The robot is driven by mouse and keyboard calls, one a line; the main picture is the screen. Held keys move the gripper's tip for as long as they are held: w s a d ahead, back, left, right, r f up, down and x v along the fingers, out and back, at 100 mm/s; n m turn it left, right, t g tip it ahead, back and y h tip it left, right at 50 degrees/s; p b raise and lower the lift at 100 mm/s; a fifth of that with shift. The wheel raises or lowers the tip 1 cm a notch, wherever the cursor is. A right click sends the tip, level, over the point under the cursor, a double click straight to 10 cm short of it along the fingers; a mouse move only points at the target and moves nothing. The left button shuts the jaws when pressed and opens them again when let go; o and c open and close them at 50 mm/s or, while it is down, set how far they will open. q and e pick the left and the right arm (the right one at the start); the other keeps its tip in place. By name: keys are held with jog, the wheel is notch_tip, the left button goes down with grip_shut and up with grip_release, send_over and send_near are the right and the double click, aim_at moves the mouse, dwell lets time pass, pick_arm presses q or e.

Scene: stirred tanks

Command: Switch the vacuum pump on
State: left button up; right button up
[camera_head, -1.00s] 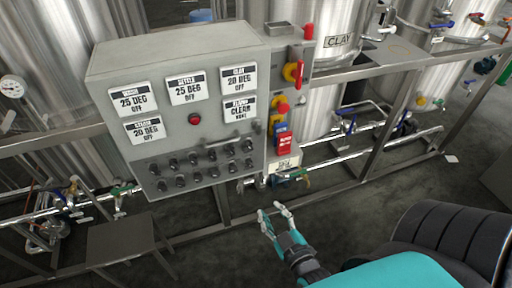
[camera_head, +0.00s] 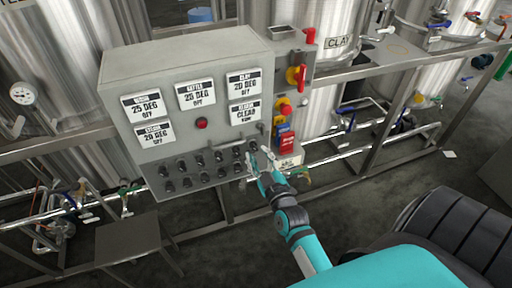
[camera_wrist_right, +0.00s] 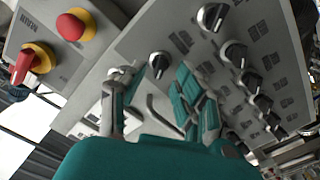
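The grey control box (camera_head: 190,70) carries rows of black rotary knobs (camera_head: 204,177) on its lower front. Labels beside them are too small to read, so I cannot tell which is the vacuum pump switch. My right gripper (camera_head: 261,163) is at the lower right corner of the knob rows. In the right wrist view, its teal fingers (camera_wrist_right: 157,92) are apart and empty. One black knob with a pale pointer (camera_wrist_right: 158,62) shows beyond and between the fingertips, apparently untouched. More knobs (camera_wrist_right: 236,54) lie to the right. My left gripper is out of view.
A red-yellow rotary handle (camera_head: 296,75) and a red button on yellow (camera_head: 284,107) sit on a side panel right of the box. Steel tanks (camera_head: 325,70), pipes and a frame rail (camera_head: 385,65) stand behind. A small grey table (camera_head: 128,243) stands at the lower left.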

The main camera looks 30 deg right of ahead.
aim_at(254, 146)
jog(key=shift+x, duration=1.45)
jog(key=shift+c, duration=0.3)
grip_shut()
jog(key=shift+m+p, duration=0.3)
jog(key=shift+m, duration=0.1)
jog(key=shift+m+p, duration=0.3)
jog(key=shift+m, duration=0.7)
jog(key=m, duration=0.3)
jog(key=shift+p, duration=0.35)
jog(key=m, duration=0.6)
jog(key=shift+p, duration=0.3)
